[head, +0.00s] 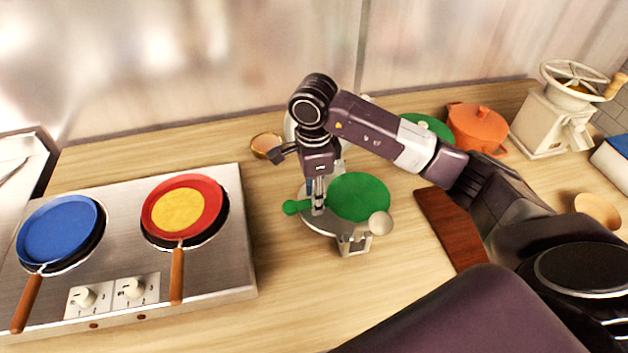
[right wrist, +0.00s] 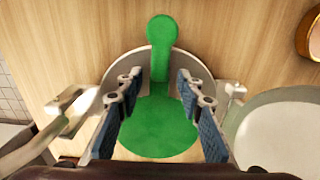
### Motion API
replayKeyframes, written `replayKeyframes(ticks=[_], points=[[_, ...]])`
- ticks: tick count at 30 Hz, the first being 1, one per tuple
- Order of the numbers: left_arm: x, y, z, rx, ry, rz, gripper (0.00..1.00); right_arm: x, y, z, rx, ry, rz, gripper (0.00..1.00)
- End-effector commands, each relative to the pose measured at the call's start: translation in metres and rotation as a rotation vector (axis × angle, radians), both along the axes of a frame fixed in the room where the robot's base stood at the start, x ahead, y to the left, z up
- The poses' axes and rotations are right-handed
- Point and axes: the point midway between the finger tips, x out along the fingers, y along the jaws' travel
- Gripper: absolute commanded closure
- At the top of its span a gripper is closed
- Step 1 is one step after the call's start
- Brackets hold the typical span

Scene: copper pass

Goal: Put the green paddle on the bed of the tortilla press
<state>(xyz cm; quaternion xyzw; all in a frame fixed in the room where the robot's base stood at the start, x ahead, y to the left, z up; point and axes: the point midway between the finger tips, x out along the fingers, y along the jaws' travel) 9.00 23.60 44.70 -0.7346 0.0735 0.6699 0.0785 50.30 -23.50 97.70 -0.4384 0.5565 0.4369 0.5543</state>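The green paddle (head: 358,197) lies flat over the round metal bed of the tortilla press (head: 325,224). Its disc sits off-centre toward the right of the bed, and its handle reaches past the left rim to a round end. My right gripper (head: 318,207) points down over the handle. In the right wrist view the gripper (right wrist: 158,85) is open, with its fingers apart on either side of the paddle's neck (right wrist: 160,63) and gaps on both sides. The press's raised pale lid (right wrist: 280,135) stands at the right there. My left gripper is not in view.
A steel stove (head: 210,270) holds a blue-topped pan (head: 55,232) and a red-and-yellow pan (head: 180,209) at left. A brown board (head: 447,225), orange pot (head: 477,127), another green item (head: 428,125) and cream grinder (head: 553,125) stand at right. A copper bowl (head: 266,146) is behind.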

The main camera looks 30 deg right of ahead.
Motion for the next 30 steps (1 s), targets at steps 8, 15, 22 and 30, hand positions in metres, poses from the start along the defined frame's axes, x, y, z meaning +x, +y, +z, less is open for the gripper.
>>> replayKeyframes(ticks=[8,15,22,30], points=[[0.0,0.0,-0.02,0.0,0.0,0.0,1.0,0.002,0.0,0.048,0.0,-0.008,0.001,0.66],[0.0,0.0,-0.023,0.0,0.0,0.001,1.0,0.001,0.0,0.092,-0.001,-0.005,0.0,0.66],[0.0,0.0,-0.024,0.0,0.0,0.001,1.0,0.001,0.0,0.114,0.0,-0.002,-0.001,0.66],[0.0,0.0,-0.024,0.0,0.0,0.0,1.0,0.0,0.0,0.121,0.0,0.0,-0.001,0.66]])
